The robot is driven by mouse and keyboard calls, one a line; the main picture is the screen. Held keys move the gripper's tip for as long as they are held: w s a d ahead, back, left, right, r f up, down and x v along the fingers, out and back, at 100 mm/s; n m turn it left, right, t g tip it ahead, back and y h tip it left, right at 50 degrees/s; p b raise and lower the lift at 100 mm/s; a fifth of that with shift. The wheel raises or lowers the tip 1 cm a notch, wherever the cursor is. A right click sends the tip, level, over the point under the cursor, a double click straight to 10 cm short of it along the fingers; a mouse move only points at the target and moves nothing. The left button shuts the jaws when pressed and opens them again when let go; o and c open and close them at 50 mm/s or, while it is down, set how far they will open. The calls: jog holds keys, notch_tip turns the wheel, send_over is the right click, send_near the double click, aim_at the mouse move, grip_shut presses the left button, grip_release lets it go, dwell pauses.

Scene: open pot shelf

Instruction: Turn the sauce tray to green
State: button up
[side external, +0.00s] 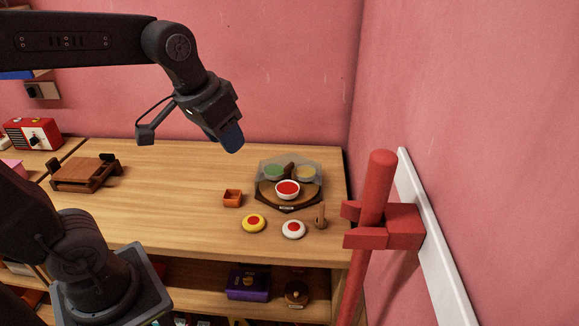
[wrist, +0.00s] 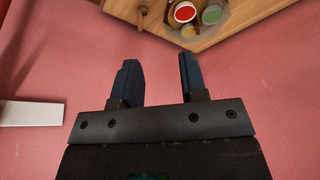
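A bowl of red sauce (side external: 288,188) faces the front. A green bowl (side external: 274,171) is at the back left and a yellowish bowl (side external: 306,173) at the back right. A dark knob rises at the middle. In the wrist view the red bowl (wrist: 185,12) and green bowl (wrist: 212,15) show at the top edge. My gripper (wrist: 160,75) is open and empty, up in the air left of and above the tray.
A red post (side external: 375,205) rises at right. The table's middle is clear.

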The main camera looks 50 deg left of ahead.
jog(key=w+a+n+g, duration=0.1)
jog(key=w+a, duration=0.1)
jog(key=w, duration=0.5)
jog(key=w+a+g, duration=0.1)
jog(key=w+a, duration=0.2)
jog(key=w, duration=0.3)
jog(key=n+g, duration=0.1)
jog(key=g, duration=0.1)
send_over(289, 165)
notch_tip(289, 165, down, 9)
notch_tip(289, 165, down, 14)
jog(key=shift+r, duration=0.2)
jog(key=shift+c, duration=0.3)
grip_shut()
